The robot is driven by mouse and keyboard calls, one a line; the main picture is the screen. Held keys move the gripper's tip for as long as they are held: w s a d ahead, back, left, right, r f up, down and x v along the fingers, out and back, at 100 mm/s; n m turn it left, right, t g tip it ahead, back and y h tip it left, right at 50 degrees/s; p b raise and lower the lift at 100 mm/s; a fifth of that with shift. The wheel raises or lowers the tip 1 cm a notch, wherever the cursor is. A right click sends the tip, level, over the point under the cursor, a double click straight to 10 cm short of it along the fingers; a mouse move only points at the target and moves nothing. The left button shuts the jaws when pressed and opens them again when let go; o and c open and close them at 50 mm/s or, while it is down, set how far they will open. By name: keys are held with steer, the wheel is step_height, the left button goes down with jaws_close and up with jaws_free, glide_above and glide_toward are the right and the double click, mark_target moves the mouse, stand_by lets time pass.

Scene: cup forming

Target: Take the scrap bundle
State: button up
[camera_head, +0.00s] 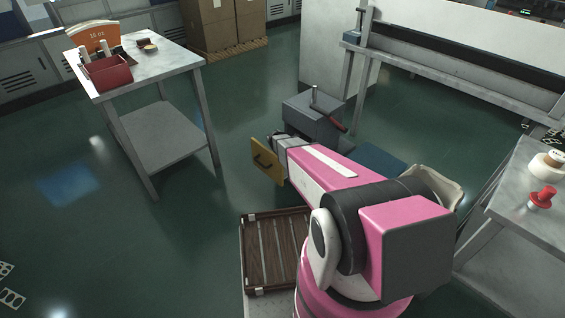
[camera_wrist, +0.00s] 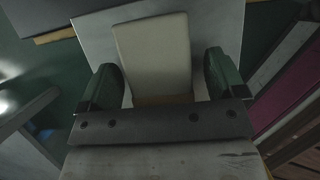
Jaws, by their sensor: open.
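My gripper (camera_wrist: 162,78) shows in the wrist view as two dark green fingers standing apart. A pale cream block (camera_wrist: 153,50) with a tan lower edge lies between them, with a gap visible on each side. I cannot tell for sure whether this block is the scrap bundle. In the head view my pink arm reaches away to the upper left. Its far end is beside a yellow panel (camera_head: 266,161) with a dark handle, and the fingertips cannot be made out there.
A grey machine box (camera_head: 314,118) with a red-handled lever stands just beyond my arm. A slatted brown pallet (camera_head: 275,245) is at lower middle. A metal table (camera_head: 180,63) with a red tray (camera_head: 107,72) stands left; another worktable (camera_head: 520,205) is right. Green floor is clear between.

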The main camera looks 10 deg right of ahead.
steer(key=c, duration=1.2)
steer(key=shift+r, duration=0.1)
